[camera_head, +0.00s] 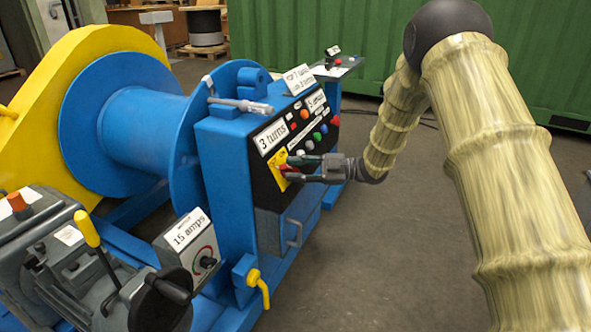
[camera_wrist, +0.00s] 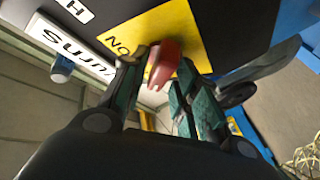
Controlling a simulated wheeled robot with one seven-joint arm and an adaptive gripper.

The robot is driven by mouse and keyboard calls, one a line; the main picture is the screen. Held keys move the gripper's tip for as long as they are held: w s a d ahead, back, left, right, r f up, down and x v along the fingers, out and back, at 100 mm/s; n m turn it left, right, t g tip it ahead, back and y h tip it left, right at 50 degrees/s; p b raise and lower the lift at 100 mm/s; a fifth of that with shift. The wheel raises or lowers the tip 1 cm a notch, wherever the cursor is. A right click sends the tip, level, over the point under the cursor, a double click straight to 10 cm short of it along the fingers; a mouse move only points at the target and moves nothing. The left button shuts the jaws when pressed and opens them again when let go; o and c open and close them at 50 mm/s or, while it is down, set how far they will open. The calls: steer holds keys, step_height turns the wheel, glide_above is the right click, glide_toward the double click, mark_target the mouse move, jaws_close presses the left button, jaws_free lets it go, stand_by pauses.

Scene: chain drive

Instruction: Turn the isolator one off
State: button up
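The isolator is a red handle (camera_head: 287,167) on a yellow plate (camera_head: 277,172) at the lower left of the black control panel. In the wrist view the red handle (camera_wrist: 163,64) stands out from the yellow plate (camera_wrist: 180,28), with the word ON, seen upside down, just left of it. My gripper (camera_head: 297,168) is at the handle, its fingers part-closed. In the wrist view my gripper (camera_wrist: 160,68) has one fingertip on each side of the handle, seemingly touching it. The handle's base and any OFF mark are hidden.
A grey drawer-like box with a handle (camera_head: 294,232) is below. A yellow lever (camera_head: 259,287) sticks out lower down. The floor (camera_head: 385,250) to the right is clear.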

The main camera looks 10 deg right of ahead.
stand_by(0.3)
steer(key=s+d, duration=0.2)
steer(key=d, duration=1)
steer(key=shift+a, duration=0.1)
